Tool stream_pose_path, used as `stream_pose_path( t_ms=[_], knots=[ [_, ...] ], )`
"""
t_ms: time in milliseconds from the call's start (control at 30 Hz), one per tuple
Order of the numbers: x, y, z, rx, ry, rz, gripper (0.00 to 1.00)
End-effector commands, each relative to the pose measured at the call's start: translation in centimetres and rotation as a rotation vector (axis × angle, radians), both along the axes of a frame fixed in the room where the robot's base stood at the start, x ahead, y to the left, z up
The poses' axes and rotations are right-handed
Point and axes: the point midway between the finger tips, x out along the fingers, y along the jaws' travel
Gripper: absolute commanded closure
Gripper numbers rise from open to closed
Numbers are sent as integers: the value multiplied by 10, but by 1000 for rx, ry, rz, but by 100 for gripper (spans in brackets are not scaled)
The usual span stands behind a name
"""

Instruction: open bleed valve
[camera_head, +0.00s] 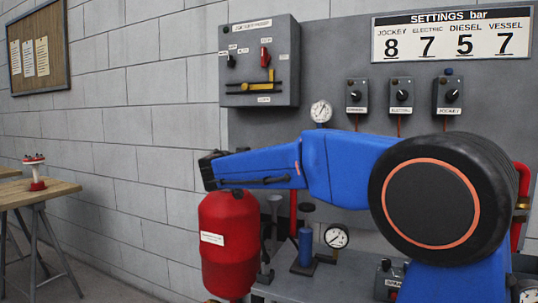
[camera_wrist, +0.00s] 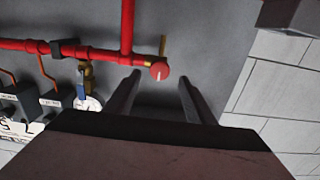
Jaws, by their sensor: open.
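In the wrist view, a small round red knob (camera_wrist: 160,71) with a white mark sits on a brass fitting at the end of a red pipe; it looks like the bleed valve, but no label shows. A brass stem (camera_wrist: 163,46) stands beside it. My gripper (camera_wrist: 159,78) is open and empty, its two dark fingers pointing towards the knob, which appears between the fingertips. Whether they touch it I cannot tell. In the head view my blue arm reaches left across the panel and hides the knob.
A red tank (camera_head: 228,245) stands below my wrist in the head view. A grey control box (camera_head: 260,60) hangs above my arm. A pressure gauge (camera_head: 336,236) and blue cylinder (camera_head: 305,246) are below it. A wooden table (camera_head: 45,193) stands left.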

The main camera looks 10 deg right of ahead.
Motion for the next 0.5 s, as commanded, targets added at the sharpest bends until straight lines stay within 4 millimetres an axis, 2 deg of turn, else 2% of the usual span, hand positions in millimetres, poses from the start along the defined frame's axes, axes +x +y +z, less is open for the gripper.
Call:
stream_pose_path(
  t_ms=[200, 500],
  knots=[
    [32, -23, 0, -1, 1, -2, 51],
    [58, -43, 0, -1, 1, -1, 51]
  ],
)
